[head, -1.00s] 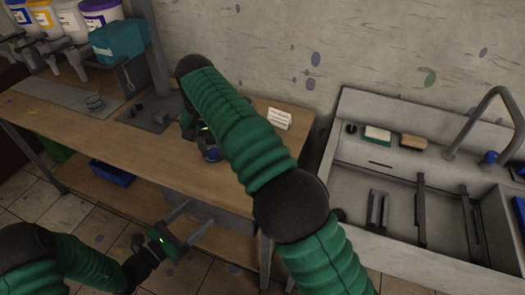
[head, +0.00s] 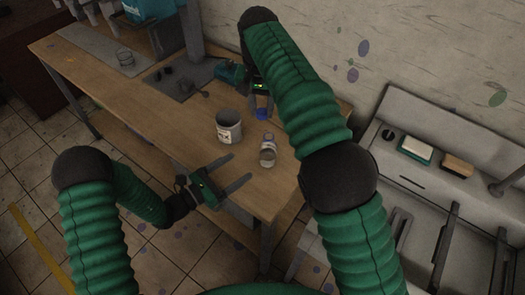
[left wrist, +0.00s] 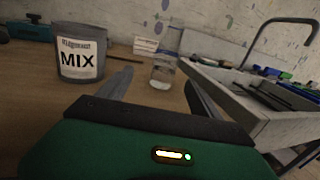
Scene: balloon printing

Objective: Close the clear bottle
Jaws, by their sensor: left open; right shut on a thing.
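The clear bottle (head: 268,152) stands on the wooden table near its right end. It also shows in the left wrist view (left wrist: 163,70), upright between and beyond my finger tips. My left gripper (head: 229,172) is open and empty at the table's front edge, its fingers pointing toward the bottle and apart from it. My right gripper (head: 262,98) is shut on a small blue cap (head: 262,113), held behind the bottle in the picture and apart from it. My right arm covers part of the table behind.
A grey MIX pot (head: 228,128) stands left of the bottle, close to my left gripper; it also shows in the left wrist view (left wrist: 80,52). A sink unit (head: 425,185) with sponges is at the right.

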